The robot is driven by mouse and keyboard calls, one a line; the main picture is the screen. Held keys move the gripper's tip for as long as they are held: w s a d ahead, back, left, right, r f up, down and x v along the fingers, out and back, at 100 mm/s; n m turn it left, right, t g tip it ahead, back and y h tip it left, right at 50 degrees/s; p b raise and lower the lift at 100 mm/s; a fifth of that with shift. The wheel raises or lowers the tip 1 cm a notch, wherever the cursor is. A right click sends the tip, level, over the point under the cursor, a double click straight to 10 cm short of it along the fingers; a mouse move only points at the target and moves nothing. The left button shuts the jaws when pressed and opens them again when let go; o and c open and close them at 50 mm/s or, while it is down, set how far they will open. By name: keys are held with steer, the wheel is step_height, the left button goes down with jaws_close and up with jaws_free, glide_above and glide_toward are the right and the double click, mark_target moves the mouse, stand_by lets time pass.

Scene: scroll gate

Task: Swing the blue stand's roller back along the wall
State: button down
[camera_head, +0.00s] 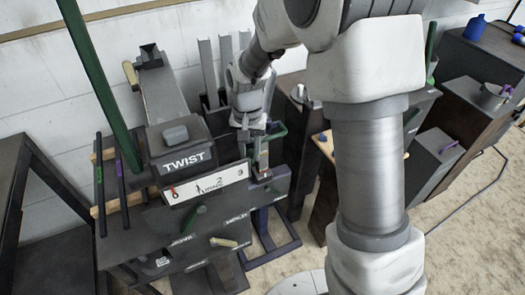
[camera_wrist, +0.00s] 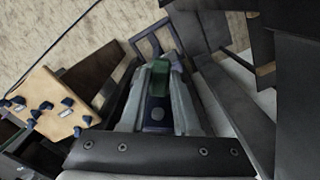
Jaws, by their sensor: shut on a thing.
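The blue stand (camera_head: 272,256) shows as dark blue legs on the floor, right of the TWIST machine. Its frame also shows beyond the fingers in the wrist view (camera_wrist: 145,46). My gripper (camera_head: 261,150) is above the stand, pointing down, shut on a green handle. In the wrist view the green handle (camera_wrist: 158,78) sits between the two grey fingers of my gripper (camera_wrist: 157,90). A dark blue part lies behind it, between the fingers. My gripper and the machine hide much of the stand's upper part, and I cannot clearly make out its roller.
The TWIST machine (camera_head: 186,160) stands close to the left, with a white numbered strip (camera_head: 208,187) beside the gripper. Grey upright posts (camera_head: 207,70) stand by the wall behind. Dark cabinets (camera_head: 480,60) stand at the right. Carpet is open at the lower right.

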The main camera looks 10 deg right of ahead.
steer(key=shift+w+a+m, duration=0.25)
steer(key=shift+a+m, duration=0.15)
steer(key=shift+a, duration=0.25)
steer(key=c, duration=0.6)
jaws_free()
steer(key=shift+c, duration=0.2)
steer(key=shift+r, duration=0.15)
step_height(320, 180, up, 17)
steer(key=p, duration=0.2)
steer(key=shift+p, duration=0.35)
steer(key=shift+r, duration=0.1)
